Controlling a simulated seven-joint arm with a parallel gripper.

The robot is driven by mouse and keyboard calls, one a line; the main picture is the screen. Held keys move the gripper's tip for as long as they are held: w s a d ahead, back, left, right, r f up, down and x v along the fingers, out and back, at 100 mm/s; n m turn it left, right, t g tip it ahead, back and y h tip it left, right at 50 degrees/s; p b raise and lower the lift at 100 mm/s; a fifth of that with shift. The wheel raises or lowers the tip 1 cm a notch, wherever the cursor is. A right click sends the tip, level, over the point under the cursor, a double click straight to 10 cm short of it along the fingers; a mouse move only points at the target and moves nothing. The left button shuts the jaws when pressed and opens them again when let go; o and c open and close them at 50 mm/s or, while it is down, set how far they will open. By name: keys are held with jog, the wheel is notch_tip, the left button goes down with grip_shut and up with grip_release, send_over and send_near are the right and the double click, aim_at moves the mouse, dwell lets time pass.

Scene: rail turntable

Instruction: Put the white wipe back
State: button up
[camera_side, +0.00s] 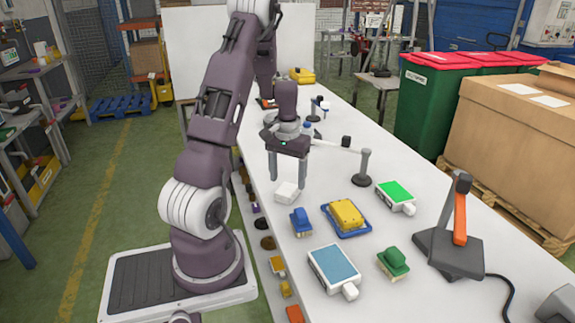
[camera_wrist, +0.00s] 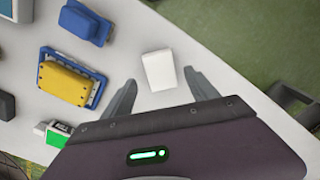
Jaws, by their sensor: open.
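The white wipe (camera_side: 287,193) is a small white block lying on the white table near its left edge. In the wrist view, the wipe (camera_wrist: 159,70) lies between and just beyond my two fingers. My gripper (camera_side: 287,184) is open, pointing down, with its fingertips close above the wipe. In the wrist view, the fingers of my gripper (camera_wrist: 160,80) stand on either side of the wipe, apart from it. Nothing is held.
A yellow block (camera_side: 347,213) sits on a blue tray (camera_side: 362,231). Blue (camera_side: 301,222) and green (camera_side: 393,262) blocks, a blue-faced pad (camera_side: 333,266), a green-faced pad (camera_side: 395,193) and a black stand with an orange part (camera_side: 460,218) are nearby.

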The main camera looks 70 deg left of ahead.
aim_at(289, 190)
notch_tip(289, 190, up, 9)
jog(key=w+d+r+m+t, duration=0.25)
jog(key=d+r, duration=0.35)
jog(key=d, duration=0.4)
jog(key=s+d+r+m+t, duration=0.1)
jog(key=s+d+r+m, duration=0.15)
jog(key=d, duration=0.45)
jog(key=s+d+r+m, duration=0.1)
jog(key=d+r, duration=0.2)
jog(key=d, duration=0.4)
jog(key=s+d+m+t, duration=0.2)
jog(key=s+d+m, duration=0.1)
jog(key=s+d, duration=0.4)
jog(key=shift+s+d, duration=0.35)
jog(key=shift+s, duration=0.15)
